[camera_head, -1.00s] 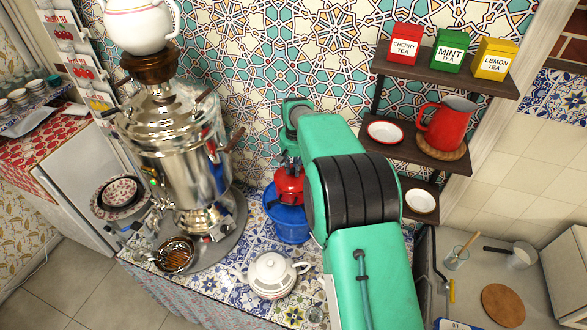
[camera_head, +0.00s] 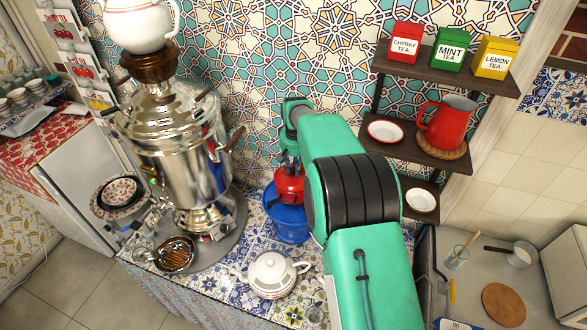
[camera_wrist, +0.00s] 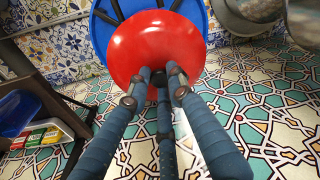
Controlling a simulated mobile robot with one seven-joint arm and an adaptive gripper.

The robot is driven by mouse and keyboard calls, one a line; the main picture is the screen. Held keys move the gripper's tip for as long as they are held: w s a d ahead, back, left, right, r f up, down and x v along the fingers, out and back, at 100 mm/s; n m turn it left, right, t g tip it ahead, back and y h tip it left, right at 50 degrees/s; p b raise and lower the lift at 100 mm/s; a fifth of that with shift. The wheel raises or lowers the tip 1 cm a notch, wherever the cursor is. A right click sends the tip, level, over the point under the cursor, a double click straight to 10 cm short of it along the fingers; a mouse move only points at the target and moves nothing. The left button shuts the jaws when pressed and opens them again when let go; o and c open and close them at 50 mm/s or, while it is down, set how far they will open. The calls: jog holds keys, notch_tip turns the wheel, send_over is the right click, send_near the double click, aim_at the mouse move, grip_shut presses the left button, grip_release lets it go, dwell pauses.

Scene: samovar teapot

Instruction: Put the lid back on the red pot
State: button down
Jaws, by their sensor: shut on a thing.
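A glossy red, round, domed thing that looks like a lid (camera_wrist: 155,48) fills the upper middle of the wrist view. My gripper (camera_wrist: 161,82) is shut on its small dark knob. In the head view the red lid (camera_head: 289,186) hangs below my gripper (camera_head: 290,164), over or at the mouth of a blue bucket (camera_head: 289,222). Whether it touches the bucket or something inside is hidden. A red jug-like pot (camera_head: 446,124) with an open top and grey inside stands on the middle wall shelf, right of my arm.
A tall metal samovar (camera_head: 180,155) stands left of the bucket. A white teapot (camera_head: 271,274) is in front on the tiled counter. Wooden shelves (camera_head: 415,155) with tea tins (camera_head: 451,50) and small plates are to the right. The tiled wall is close behind.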

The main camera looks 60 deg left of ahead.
jog(key=c, duration=1)
grip_release()
jog(key=shift+r, duration=0.1)
jog(key=shift+r+p, duration=1.2)
jog(key=shift+r, duration=2.2)
grip_shut()
jog(key=shift+f+b, duration=1.2)
jog(key=shift+f, duration=1.95)
